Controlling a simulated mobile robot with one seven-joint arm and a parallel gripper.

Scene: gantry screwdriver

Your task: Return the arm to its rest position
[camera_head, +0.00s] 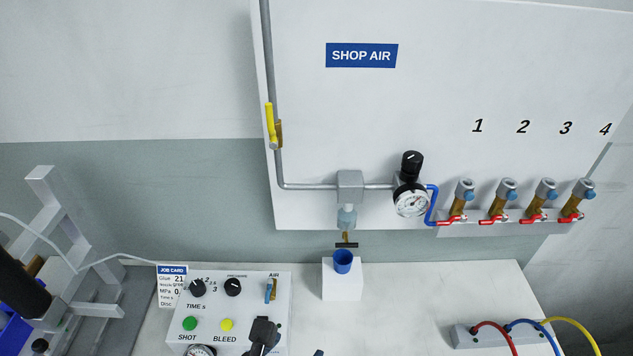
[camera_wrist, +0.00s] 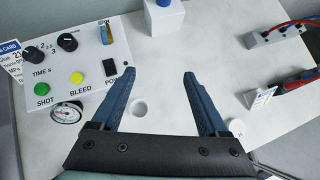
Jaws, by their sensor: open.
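My gripper (camera_wrist: 158,75) shows in the wrist view with its two blue fingers wide apart and nothing between them. It is above the white bench top, to the right of the control box (camera_wrist: 75,60). A small white round piece (camera_wrist: 139,109) lies on the bench below, seen between the fingers. In the head view, a dark shape and a small blue tip show at the bottom edge; I cannot tell for sure whether they are parts of my gripper. Most of my arm is out of view.
The control box (camera_head: 240,300) stands at the front left. A blue cup (camera_head: 342,262) sits on a white block (camera_head: 342,284) under the air line. A hose block (camera_head: 480,335) is at right. Valves (camera_head: 545,200) line the wall panel (camera_head: 430,110).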

